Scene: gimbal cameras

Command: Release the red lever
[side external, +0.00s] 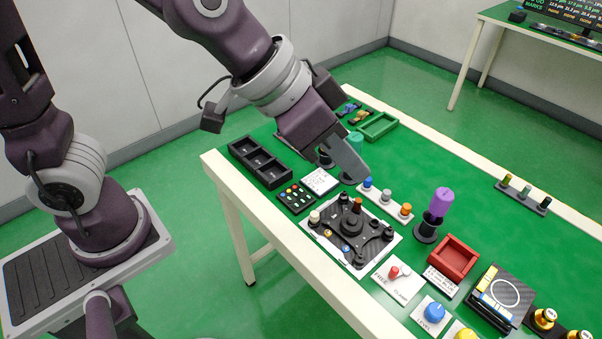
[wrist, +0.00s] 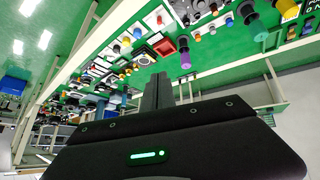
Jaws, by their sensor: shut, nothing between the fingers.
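The red lever (side external: 393,273) stands on a small white panel (side external: 403,291) near the table's front edge in the side external view. The panel has printed words that seem to read FREE and CLAMP, and a pale round part beside the lever. My gripper (side external: 354,171) is shut and empty, above the table, up and to the left of the lever and well apart from it. In the wrist view my gripper's fingers (wrist: 158,88) are together.
A black gimbal assembly (side external: 351,228) on a white plate lies between my gripper and the lever panel. A purple cylinder (side external: 440,203) stands upright on a black base. A red tray (side external: 453,258) and a blue LEVEL knob (side external: 434,312) sit near the panel. The green table's right side has free room.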

